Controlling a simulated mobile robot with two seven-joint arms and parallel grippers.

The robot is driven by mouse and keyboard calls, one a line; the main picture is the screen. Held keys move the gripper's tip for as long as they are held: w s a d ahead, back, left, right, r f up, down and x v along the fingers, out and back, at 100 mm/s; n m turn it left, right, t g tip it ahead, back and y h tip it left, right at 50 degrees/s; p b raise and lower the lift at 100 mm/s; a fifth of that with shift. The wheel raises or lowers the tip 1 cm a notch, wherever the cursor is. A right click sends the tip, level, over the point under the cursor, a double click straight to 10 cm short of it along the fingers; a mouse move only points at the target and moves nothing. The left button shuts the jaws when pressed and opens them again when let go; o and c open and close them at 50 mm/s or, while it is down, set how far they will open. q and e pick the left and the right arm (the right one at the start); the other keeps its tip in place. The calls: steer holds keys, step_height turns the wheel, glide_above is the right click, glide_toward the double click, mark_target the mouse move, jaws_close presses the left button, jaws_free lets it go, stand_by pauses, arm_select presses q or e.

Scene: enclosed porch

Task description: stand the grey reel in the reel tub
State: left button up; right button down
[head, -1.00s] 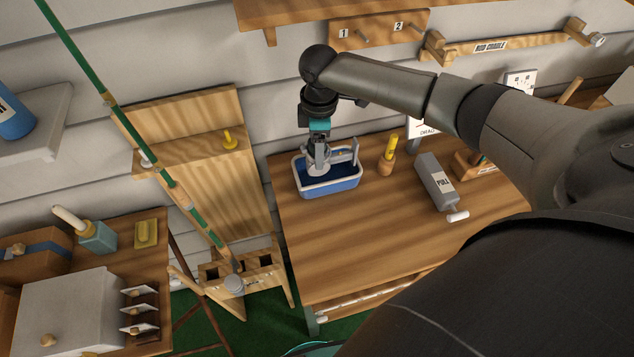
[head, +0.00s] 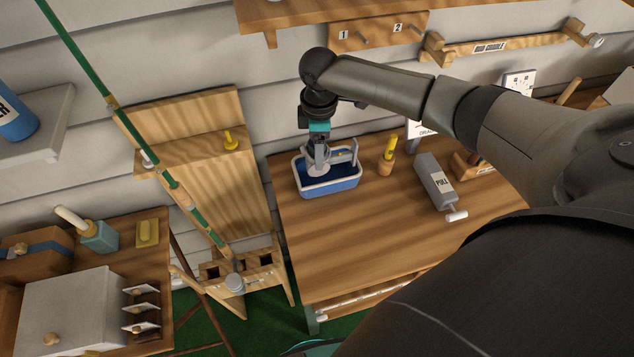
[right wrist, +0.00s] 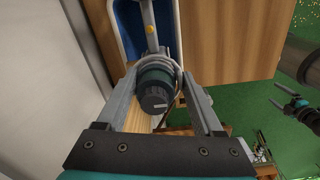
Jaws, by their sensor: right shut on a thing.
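The grey reel (head: 317,170) is in the blue reel tub with a pale rim (head: 338,188), at the far left of the wooden bench. My right gripper (head: 322,158) reaches down over the tub and is shut on the reel. In the right wrist view the reel (right wrist: 158,88), with its dark knob, sits between the two fingers (right wrist: 158,80). The tub's blue wall (right wrist: 128,28) shows beyond it. Whether the reel's foot touches the tub floor is hidden. My left gripper (right wrist: 290,106) is apart at the right of the wrist view, with its fingers spread and empty.
Right of the tub stand a yellow-handled tool in a wooden holder (head: 386,160) and a grey box marked PULL (head: 433,180). A green rod (head: 185,205) leans in a wooden rack (head: 260,265) to the left. The front of the bench (head: 370,230) is clear.

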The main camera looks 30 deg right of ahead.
steer(key=shift+f+b, duration=1.35)
steer(key=shift+f, duration=1.5)
stand_by(0.9)
jaws_free()
steer(key=shift+r, duration=0.1)
stand_by(0.6)
steer(key=shift+r+p, duration=2.25)
steer(key=shift+p, duration=0.4)
steer(key=shift+r+p, duration=0.85)
steer(key=shift+r, duration=0.3)
